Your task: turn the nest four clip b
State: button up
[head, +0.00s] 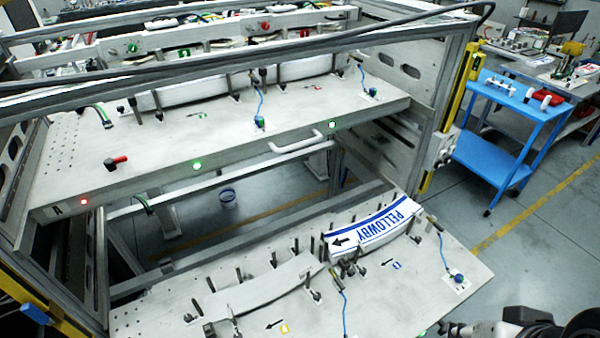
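The lower board (150,318) carries two curved nests. The right one holds a white label strip (372,226) with blue edges, the word PELLOWBY and a black arrow. The left one holds a plain pale curved piece (262,291). Small dark clips stand along them, such as one at the strip's front edge (362,269) and one at the left piece (316,296). Nest numbers and clip letters are too small to read, so I cannot tell which is nest four's clip b. My gripper (447,328) shows partly at the bottom right, apart from the nests; its opening is unclear.
An upper board (225,135) with a front handle (298,139) overhangs the back of the lower one. Blue-cabled sensors (457,278) rise from the boards. A yellow-edged frame post (465,85) stands at right. A blue cart (520,108) is beyond, with open floor between.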

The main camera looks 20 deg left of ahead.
aim_at(228, 306)
jog(key=u, duration=1.95)
